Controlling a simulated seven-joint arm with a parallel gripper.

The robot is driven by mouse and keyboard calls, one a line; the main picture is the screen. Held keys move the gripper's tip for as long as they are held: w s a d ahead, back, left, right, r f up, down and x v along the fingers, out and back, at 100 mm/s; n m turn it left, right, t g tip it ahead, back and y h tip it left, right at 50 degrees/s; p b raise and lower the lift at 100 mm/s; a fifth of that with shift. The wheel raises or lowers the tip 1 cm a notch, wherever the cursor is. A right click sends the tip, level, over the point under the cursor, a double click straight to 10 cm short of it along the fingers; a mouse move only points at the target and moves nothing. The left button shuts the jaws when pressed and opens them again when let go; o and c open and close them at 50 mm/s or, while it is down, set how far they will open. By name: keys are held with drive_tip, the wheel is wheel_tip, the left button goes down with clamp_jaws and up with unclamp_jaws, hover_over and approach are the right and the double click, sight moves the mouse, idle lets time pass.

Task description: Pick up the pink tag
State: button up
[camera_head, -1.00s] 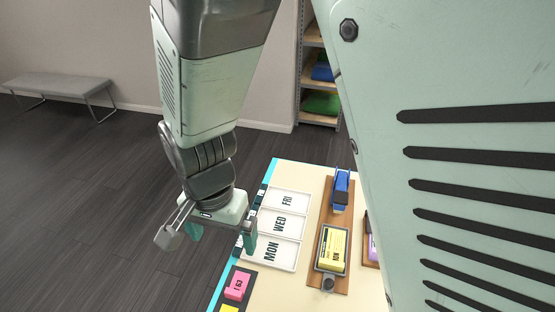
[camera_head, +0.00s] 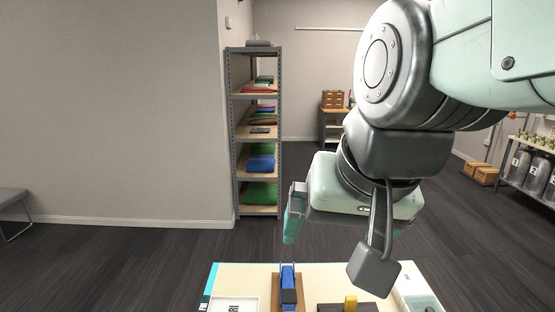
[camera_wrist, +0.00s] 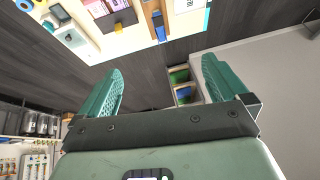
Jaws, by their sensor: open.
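The pink tag cannot be made out in either current view; the near part of the table is outside the current head view. My gripper (camera_wrist: 160,82) is open, with two teal fingers spread and nothing between them in the wrist view. In the head view it hangs above and beyond the table, and one teal finger shows at its left. The table (camera_head: 251,272) shows along the bottom of the head view. In the wrist view the table is at the top, and a pale pink or lilac item (camera_wrist: 120,8) there is too cut off to identify.
A blue tool (camera_head: 288,284) stands on a wooden board on the table, right of a white tray (camera_head: 236,302). A shelf rack (camera_head: 258,140) with folded cloth stands behind.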

drive_tip(key=shift+n+h, duration=0.5)
drive_tip(key=shift+h, duration=0.2)
drive_tip(key=s+d, duration=0.2)
drive_tip(key=s, duration=0.1)
drive_tip(key=s+d, duration=0.1)
drive_tip(key=d, duration=0.1)
drive_tip(key=shift+s+d+f, duration=0.1)
drive_tip(key=shift+s+f, duration=0.15)
drive_tip(key=shift+c, duration=1.1)
drive_tip(key=shift+s, duration=0.1)
drive_tip(key=shift+c, duration=1.3)
drive_tip(key=c, duration=0.5)
